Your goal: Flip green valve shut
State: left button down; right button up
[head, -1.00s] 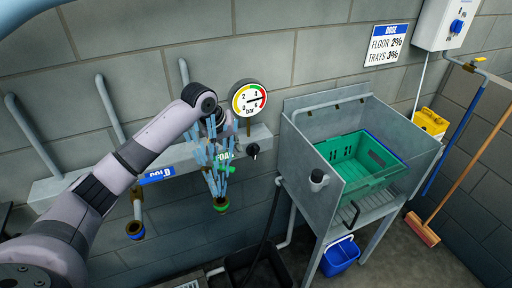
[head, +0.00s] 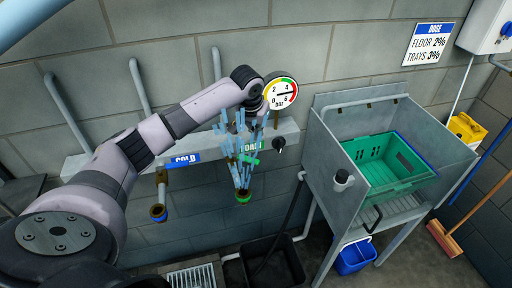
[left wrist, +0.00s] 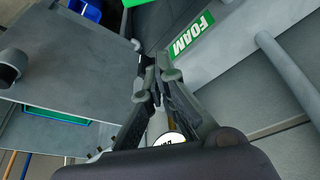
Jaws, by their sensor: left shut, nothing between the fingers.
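The green valve lever (head: 250,161) sits on the foam outlet, below the green FOAM label (head: 250,146) on the grey wall rail. It is partly hidden behind my left gripper (head: 241,180). My left gripper hangs in front of this outlet, fingers pointing down, and looks empty. In the left wrist view its fingers (left wrist: 152,75) come together, shut, beside the FOAM label (left wrist: 191,36). A green piece (left wrist: 133,2) shows at that view's top edge beyond the fingertips; I cannot tell whether they touch it. The foam outlet's green-ringed end (head: 243,196) shows below. My right gripper is not in view.
A pressure gauge (head: 282,94) and black knob (head: 279,145) are close right of my gripper. The COLD outlet (head: 158,211) is left. A metal sink (head: 332,145) holding a green crate (head: 372,183) stands right. A black tub (head: 235,272) is below.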

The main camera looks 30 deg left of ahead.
aim_at(244, 159)
pick_arm(q)
notch_tip(244, 159, down, 6)
jog(key=s+p, duration=0.2)
jog(key=p, duration=0.2)
jog(key=shift+d+p, duration=0.15)
jog(key=shift+p, duration=0.2)
jog(key=shift+w+f, duration=0.1)
jog(key=shift+f, duration=0.05)
jog(key=shift+w, duration=0.1)
